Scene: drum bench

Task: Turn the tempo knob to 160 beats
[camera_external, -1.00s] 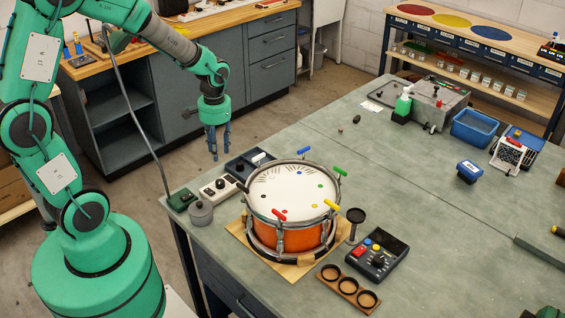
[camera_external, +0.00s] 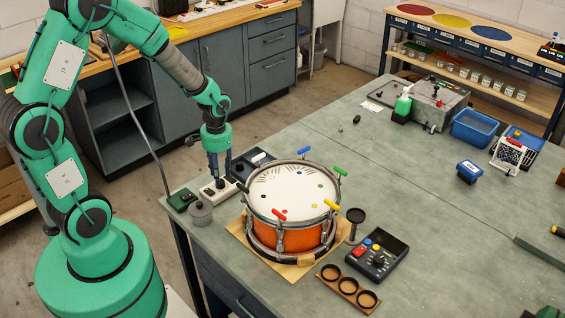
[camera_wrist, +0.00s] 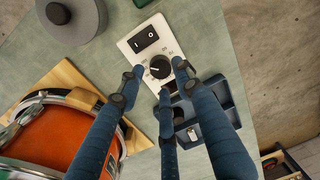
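The tempo knob (camera_wrist: 160,66) is a round black knob on a white box (camera_wrist: 131,48) that also carries a black rocker switch marked I and O. A scale surrounds the knob, but its numbers are too small to read. The box also shows in the external view (camera_external: 207,193), on the near left of the bench beside the drum. My gripper (camera_external: 219,182) points down over the knob end of the box. In the wrist view its three blue fingers are spread around the knob, with gaps visible. Contact with the knob cannot be made out.
The drum (camera_external: 292,205) with coloured tuning handles stands right of the box. A dark blue tray (camera_external: 247,165) is close behind my fingers. A grey round canister (camera_external: 200,213) and a dark green box (camera_external: 181,199) sit left of the box. The bench's middle is mostly clear.

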